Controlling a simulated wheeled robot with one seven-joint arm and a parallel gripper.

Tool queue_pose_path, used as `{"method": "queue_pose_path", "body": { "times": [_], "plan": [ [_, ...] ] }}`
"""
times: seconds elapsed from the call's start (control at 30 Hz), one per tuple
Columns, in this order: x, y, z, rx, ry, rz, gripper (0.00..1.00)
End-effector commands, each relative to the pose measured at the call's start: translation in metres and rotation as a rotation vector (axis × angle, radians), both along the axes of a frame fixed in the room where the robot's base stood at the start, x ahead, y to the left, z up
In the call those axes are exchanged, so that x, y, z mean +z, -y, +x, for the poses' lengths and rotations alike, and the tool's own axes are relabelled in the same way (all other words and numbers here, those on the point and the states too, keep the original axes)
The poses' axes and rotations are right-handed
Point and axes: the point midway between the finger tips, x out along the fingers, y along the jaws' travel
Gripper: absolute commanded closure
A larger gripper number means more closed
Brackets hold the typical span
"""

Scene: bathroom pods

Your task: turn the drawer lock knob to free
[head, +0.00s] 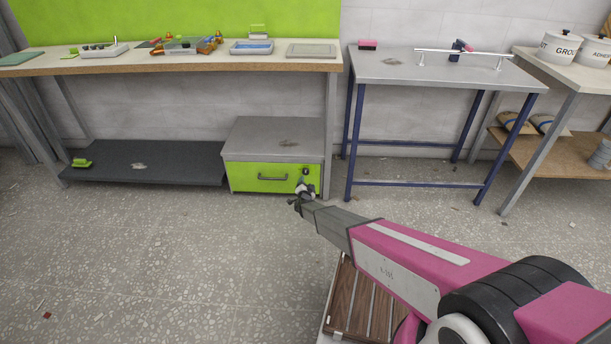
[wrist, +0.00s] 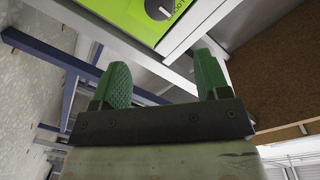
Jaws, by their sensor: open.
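The lime-green drawer front (head: 245,178) is in a grey cabinet under the long bench. It has a dark bar handle (head: 272,177). The lock knob (head: 305,171) is small and dark at the drawer's right side, just above my gripper (head: 301,196) in the head view. In the wrist view the round dark knob (wrist: 158,8) is cut by the top edge, with part of a "LOCK" label beside it; its full marking is hidden. My gripper (wrist: 161,62) has its two green-padded fingers apart with nothing between them. The knob lies beyond the fingertips, apart from them.
A dark low shelf (head: 145,165) with a green brush (head: 82,162) is left of the cabinet (head: 270,140). A blue-legged metal table (head: 430,72) stands to the right.

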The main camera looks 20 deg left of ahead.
Motion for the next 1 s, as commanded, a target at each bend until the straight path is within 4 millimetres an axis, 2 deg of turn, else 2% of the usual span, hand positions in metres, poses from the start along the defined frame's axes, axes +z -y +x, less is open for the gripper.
{"method": "queue_pose_path", "body": {
  "times": [0.03,0.1,0.23,0.37,0.57,0.83,1.0],
  "plan": [
    [-0.012,-0.011,0.000,-0.015,0.022,0.013,0.31],
    [-0.018,-0.017,-0.004,-0.033,0.043,0.029,0.31],
    [-0.021,-0.020,-0.005,-0.047,0.061,0.039,0.31],
    [-0.020,-0.021,0.003,-0.047,0.062,0.039,0.31],
    [-0.020,-0.025,0.031,-0.049,0.062,0.039,0.31],
    [-0.020,-0.033,0.078,-0.047,0.062,0.038,0.31],
    [-0.020,-0.035,0.097,-0.046,0.061,0.038,0.31]
  ]
}}
